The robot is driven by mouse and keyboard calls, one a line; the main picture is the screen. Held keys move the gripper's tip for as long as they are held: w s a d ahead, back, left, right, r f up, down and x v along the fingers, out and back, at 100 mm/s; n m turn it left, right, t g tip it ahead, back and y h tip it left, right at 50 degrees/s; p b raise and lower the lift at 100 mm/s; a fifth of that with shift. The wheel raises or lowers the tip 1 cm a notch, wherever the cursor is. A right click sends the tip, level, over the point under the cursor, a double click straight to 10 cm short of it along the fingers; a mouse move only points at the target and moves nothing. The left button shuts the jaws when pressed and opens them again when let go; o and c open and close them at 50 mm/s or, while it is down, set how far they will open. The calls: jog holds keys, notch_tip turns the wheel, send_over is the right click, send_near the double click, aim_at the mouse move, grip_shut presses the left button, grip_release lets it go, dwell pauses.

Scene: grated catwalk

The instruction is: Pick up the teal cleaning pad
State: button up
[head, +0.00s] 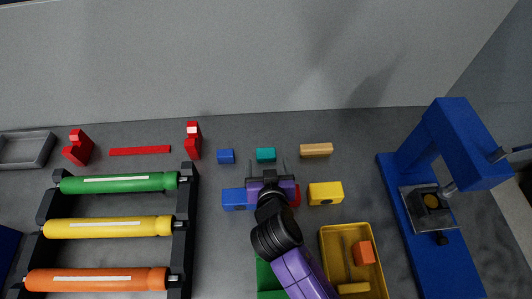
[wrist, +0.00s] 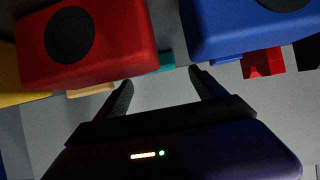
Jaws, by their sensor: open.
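The teal cleaning pad (head: 265,155) is a small block lying on the grey surface near the back wall, between a small blue block and a tan block. My gripper (head: 268,167) is open and empty, its two fingers pointing toward the pad from the near side. In the wrist view, part of the teal pad (wrist: 166,62) shows beyond the open fingertips (wrist: 161,78), in the gap between the large red and blue blocks. The rest of it is hidden by the red block there. I cannot tell the fingers' exact height above the surface.
A large blue block (head: 234,199) and a mostly hidden red block (wrist: 85,42) flank my gripper. A yellow block (head: 325,193), yellow tray (head: 325,245) and blue press (head: 450,255) are right. A small blue block (head: 226,156) and tan block (head: 316,150) flank the pad. A roller rack (head: 188,215) stands left.

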aim_at(266, 154)
jog(key=p+x, duration=0.1)
jog(key=x, duration=0.4)
jog(key=shift+w+f, duration=0.2)
jog(key=shift+w, duration=0.15)
jog(key=c, duration=1.4)
